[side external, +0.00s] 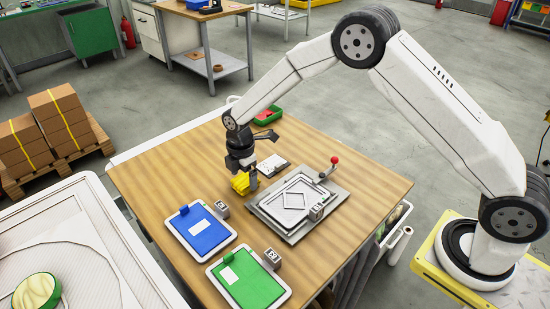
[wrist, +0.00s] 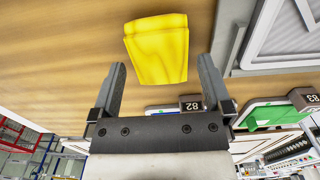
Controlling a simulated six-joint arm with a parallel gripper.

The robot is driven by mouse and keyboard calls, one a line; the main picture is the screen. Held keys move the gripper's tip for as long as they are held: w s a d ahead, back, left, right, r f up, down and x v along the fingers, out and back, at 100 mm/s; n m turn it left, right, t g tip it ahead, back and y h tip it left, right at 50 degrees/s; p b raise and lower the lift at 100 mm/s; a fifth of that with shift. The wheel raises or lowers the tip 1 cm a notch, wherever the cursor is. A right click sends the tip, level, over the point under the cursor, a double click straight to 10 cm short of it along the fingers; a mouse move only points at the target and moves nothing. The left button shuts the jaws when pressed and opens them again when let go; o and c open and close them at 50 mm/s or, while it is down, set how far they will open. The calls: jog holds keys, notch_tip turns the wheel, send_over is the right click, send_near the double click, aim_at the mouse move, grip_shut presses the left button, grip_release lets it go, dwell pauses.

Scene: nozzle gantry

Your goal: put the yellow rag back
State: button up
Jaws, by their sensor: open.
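The yellow rag (side external: 241,184) is a folded yellow piece on the wooden table, left of the metal fixture. In the wrist view the rag (wrist: 157,48) lies just past the fingertips, roughly in line with the gap between them. My gripper (side external: 247,176) points down at the rag in the side view and partly covers it. In the wrist view my gripper (wrist: 161,66) is open, its two grey fingers apart with nothing held between them. I cannot tell whether a finger touches the rag.
The metal fixture (side external: 258,211) with a red-knobbed lever (side external: 334,160) is right of the rag. A blue board (side external: 205,239) and a green board (side external: 260,290) lie at the front, with number blocks beside them.

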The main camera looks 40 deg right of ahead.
aim_at(244, 180)
notch_tip(244, 180, up, 11)
jog(key=shift+f, duration=0.2)
dwell(0.7)
jog(key=s+d+m+t, duration=0.1)
jog(key=s+d+m, duration=0.3)
jog(key=s+m, duration=0.5)
jog(key=s+d+m+t, duration=0.1)
jog(key=s+d+m, duration=0.4)
jog(key=s+m, duration=0.4)
jog(key=s, duration=0.5)
jog(key=shift+s+d+t, duration=0.2)
jog(key=shift+d+t, duration=0.05)
jog(key=shift+t, duration=0.05)
